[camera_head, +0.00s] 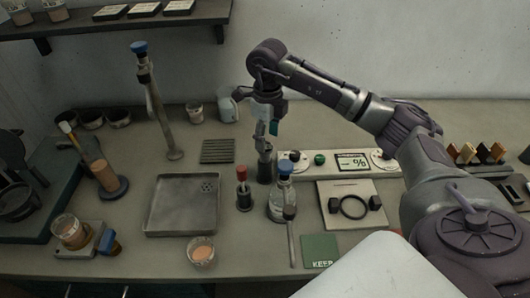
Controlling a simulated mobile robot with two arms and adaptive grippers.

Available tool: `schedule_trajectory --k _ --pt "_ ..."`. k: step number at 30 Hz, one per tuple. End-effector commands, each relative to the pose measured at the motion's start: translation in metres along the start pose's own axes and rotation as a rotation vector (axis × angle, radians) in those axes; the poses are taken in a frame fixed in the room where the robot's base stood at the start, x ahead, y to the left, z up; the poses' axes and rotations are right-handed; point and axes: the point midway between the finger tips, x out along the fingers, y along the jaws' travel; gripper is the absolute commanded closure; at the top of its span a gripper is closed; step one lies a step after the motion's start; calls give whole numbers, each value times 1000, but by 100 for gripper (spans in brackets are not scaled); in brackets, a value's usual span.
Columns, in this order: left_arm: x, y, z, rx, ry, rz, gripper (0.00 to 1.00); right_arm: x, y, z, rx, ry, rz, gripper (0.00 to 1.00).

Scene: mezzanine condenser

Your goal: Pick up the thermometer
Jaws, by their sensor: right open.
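No thing in view can be made out for certain as the thermometer. A slim upright grey piece with a dark base (264,165) stands behind the clear blue-capped bottle (281,200); it may be the thermometer, but it is too small to tell. My right gripper (262,118) comes in from the right, points down and is open just above this piece. The gripper partly hides its top, and I cannot tell whether they touch. A small teal patch shows beside the fingers. My left gripper is not in view.
A square metal tray (154,222) lies left of centre, with a red-topped holder (242,190) to its right. A tall blue-topped rod (160,110) stands behind the tray. A white panel with a display (352,161) and a plate with a black ring (352,222) lie right of the bottle.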

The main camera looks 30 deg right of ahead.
Motion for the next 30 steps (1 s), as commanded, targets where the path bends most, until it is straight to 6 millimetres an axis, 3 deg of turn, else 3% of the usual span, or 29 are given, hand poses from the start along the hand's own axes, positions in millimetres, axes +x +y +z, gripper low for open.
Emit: schedule_trajectory --k 8,12,16,25,30 --pt "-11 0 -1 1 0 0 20 21 2 0 -2 2 2 40" --pt "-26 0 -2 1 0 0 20 42 5 2 -2 3 5 40" --pt "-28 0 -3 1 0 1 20 59 4 2 -1 0 3 40" --pt "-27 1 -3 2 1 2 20 65 4 3 -2 -3 1 40" --pt "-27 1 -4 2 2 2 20 65 4 3 -2 -3 1 69"
